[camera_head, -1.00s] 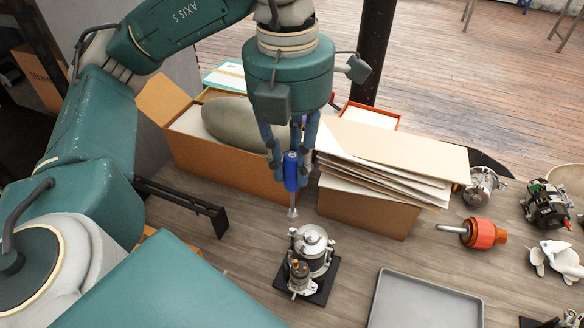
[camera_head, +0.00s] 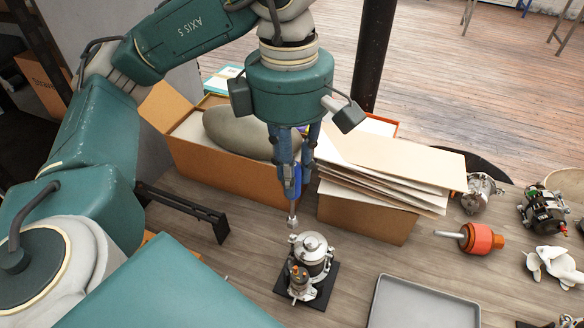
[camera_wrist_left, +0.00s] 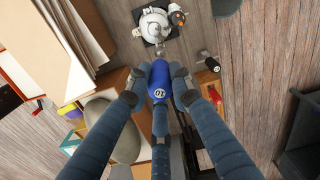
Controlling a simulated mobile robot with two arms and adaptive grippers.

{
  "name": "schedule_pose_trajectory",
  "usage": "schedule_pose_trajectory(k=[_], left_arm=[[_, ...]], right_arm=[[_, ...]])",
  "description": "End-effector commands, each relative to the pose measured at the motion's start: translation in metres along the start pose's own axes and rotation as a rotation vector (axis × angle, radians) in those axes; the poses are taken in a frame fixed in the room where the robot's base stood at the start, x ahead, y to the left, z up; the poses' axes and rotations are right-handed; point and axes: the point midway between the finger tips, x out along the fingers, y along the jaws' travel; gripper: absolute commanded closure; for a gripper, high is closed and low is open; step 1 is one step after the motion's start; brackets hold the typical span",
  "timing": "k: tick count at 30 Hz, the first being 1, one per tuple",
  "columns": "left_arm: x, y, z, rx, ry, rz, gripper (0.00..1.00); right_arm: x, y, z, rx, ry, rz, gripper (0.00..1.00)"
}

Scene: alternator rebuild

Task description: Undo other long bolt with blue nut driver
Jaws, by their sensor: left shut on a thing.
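The blue nut driver (camera_head: 292,186) is held upright, tip down, in my left gripper (camera_head: 292,165), which is shut on its handle. It also shows in the left wrist view (camera_wrist_left: 159,80), between the fingers. Its socket tip (camera_head: 292,222) is just above and behind the alternator (camera_head: 314,254); I cannot tell whether it touches anything. The alternator stands on a black base plate (camera_head: 322,292) and shows in the left wrist view (camera_wrist_left: 152,25) ahead of the driver. The long bolt is too small to make out. My right gripper is not in view.
A cardboard box of flat sheets (camera_head: 366,217) stands close behind the alternator on the right, and another box (camera_head: 239,178) behind on the left. An empty grey tray (camera_head: 424,302) lies at front right.

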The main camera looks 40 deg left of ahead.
Motion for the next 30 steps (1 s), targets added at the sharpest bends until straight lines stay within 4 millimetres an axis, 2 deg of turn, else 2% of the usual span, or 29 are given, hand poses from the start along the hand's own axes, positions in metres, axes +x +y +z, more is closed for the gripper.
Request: schedule_pose_trajectory(k=[7,30], left_arm=[[0.004,0.0,0.0,-0.002,0.0,0.0,1.0],[0.041,0.0,-0.001,-0.004,-0.001,0.001,1.0]], right_arm=[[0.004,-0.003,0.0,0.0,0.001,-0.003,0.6],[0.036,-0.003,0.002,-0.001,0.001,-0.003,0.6]])
